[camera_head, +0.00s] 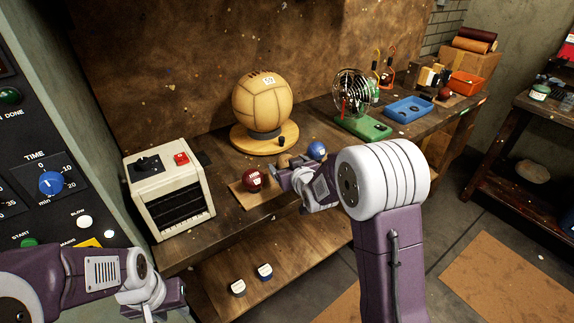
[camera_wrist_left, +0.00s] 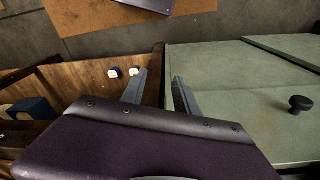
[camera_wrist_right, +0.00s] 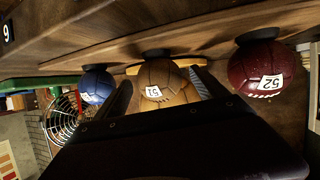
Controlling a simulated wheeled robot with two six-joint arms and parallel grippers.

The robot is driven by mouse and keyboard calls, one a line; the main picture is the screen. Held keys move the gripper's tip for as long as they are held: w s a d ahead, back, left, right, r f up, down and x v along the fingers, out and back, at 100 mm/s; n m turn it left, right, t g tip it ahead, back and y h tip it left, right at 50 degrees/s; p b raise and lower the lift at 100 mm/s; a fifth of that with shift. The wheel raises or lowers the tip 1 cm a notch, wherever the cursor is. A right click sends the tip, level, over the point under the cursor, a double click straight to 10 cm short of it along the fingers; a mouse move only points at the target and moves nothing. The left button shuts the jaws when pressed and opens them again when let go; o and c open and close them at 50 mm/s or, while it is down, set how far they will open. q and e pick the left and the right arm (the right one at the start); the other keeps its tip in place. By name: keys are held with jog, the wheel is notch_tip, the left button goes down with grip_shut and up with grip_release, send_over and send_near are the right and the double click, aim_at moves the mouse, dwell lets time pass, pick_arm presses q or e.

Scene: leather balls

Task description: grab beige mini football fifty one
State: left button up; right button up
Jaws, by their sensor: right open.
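The beige-brown mini football marked 51 (camera_wrist_right: 163,78) shows in the right wrist view, between the two fingers of my right gripper (camera_wrist_right: 160,92). The fingers stand apart on either side of it; I cannot tell whether they touch it. In the head view my right gripper (camera_head: 288,176) is over the front of the workbench, between the dark red and blue balls, and mostly hides ball 51. My left gripper (camera_wrist_left: 159,79) is open and empty in the left wrist view, beside the green-grey cabinet.
A dark red ball marked 52 (camera_wrist_right: 258,72) and a blue ball (camera_wrist_right: 96,86) flank ball 51. A large beige ball (camera_head: 263,100) rests on a round wooden stand behind. A cream box (camera_head: 168,187) stands left; a fan (camera_head: 353,92) and blue tray (camera_head: 408,109) are right.

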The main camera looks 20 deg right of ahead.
jog(key=shift+x, duration=1)
jog(key=shift+s, duration=0.2)
jog(key=c, duration=1.5)
jog(key=shift+r, duration=0.15)
notch_tip(320, 180, up, 15)
jog(key=p, duration=0.4)
notch_tip(320, 180, up, 13)
jog(key=p, duration=1)
send_over(287, 155)
jog(key=shift+a, duration=0.1)
